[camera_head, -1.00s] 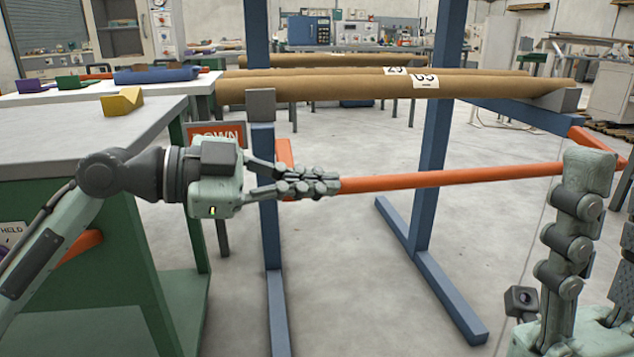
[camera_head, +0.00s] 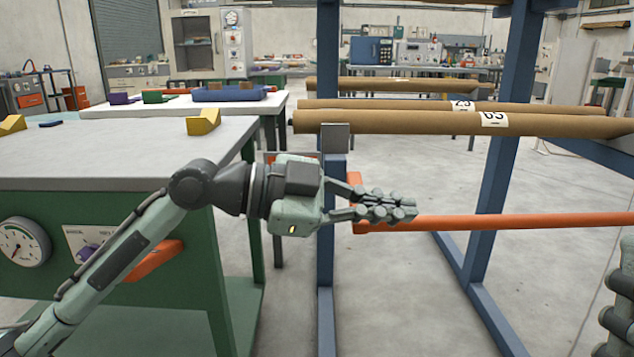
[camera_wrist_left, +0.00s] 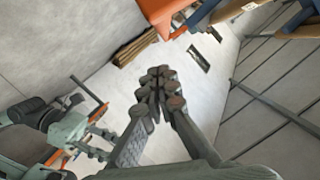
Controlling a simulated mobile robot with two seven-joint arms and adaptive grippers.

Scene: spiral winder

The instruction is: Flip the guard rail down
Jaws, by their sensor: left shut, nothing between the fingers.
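The guard rail (camera_head: 520,221) is a long orange bar. It runs nearly level across the blue frame in the head view, with a short upright orange piece at its left end. My left gripper (camera_head: 402,208) is shut and empty, its fingers overlapping the rail's left end in the picture. I cannot tell whether they touch it. The closed fingertips also show in the left wrist view (camera_wrist_left: 160,88), with orange parts (camera_wrist_left: 165,14) beyond them at the top. Part of my right gripper (camera_head: 620,315) shows at the right edge; its fingertips are not clear.
Brown cardboard tubes (camera_head: 400,121) lie across the blue frame (camera_head: 495,170) above the rail. A green workbench (camera_head: 110,175) with yellow blocks and a dial stands at left, close to my left arm. The grey floor under the rail is clear.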

